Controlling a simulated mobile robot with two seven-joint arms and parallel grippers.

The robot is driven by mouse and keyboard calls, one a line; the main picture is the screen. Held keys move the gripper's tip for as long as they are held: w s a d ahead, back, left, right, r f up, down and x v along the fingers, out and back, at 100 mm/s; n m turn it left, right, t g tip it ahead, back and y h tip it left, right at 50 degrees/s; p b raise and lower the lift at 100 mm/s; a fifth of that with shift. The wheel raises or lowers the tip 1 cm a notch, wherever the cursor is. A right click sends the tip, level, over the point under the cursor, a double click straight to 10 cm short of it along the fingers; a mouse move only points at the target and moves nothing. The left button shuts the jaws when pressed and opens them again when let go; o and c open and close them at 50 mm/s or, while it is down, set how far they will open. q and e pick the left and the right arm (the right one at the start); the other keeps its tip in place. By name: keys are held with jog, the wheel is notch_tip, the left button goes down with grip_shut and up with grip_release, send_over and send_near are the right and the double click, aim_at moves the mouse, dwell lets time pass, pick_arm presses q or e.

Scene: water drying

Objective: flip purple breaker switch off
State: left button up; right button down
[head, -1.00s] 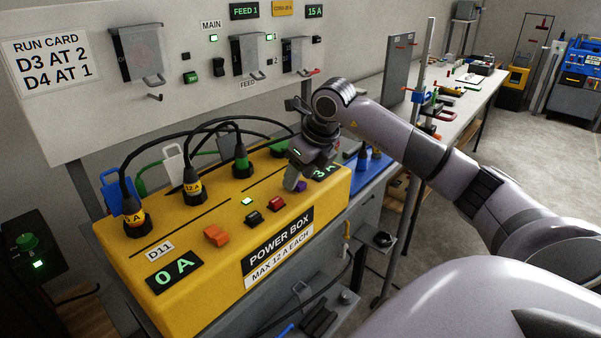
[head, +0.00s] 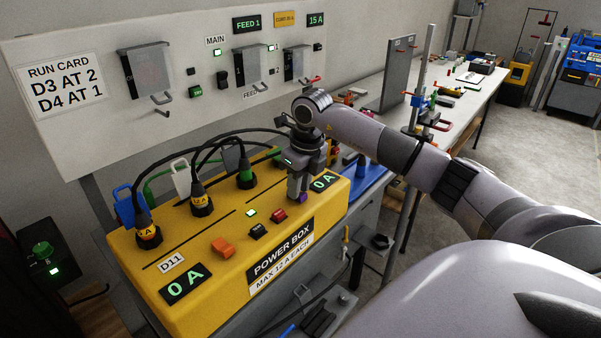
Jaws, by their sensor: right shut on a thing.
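The yellow power box (head: 200,320) stands in front of the wall panel. The purple breaker switch (head: 303,198) is on its top at the right end, mostly hidden by my right gripper (head: 298,197). My right gripper points down from above and is shut on the switch. The exact lever angle is hard to see. The right display (head: 323,181) beside it reads 0 A. The left display (head: 186,283) also reads 0 A. My left gripper is not in view.
An orange switch (head: 222,248), a black switch (head: 258,231) and a red switch (head: 279,215) sit in a row left of the gripper. Plugs with black cables (head: 147,236) stand at the box's back. A workbench (head: 465,98) lies behind my right arm.

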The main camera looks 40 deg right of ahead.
aim_at(302, 194)
jog(key=shift+w, duration=0.1)
dwell(0.3)
jog(key=c, duration=0.9)
grip_release()
jog(key=shift+s+r, duration=0.15)
jog(key=shift+r, duration=1.05)
jog(key=shift+s+r, duration=0.2)
jog(key=shift+r, duration=1)
jog(key=shift+s+r, duration=0.15)
jog(key=shift+r, duration=1.05)
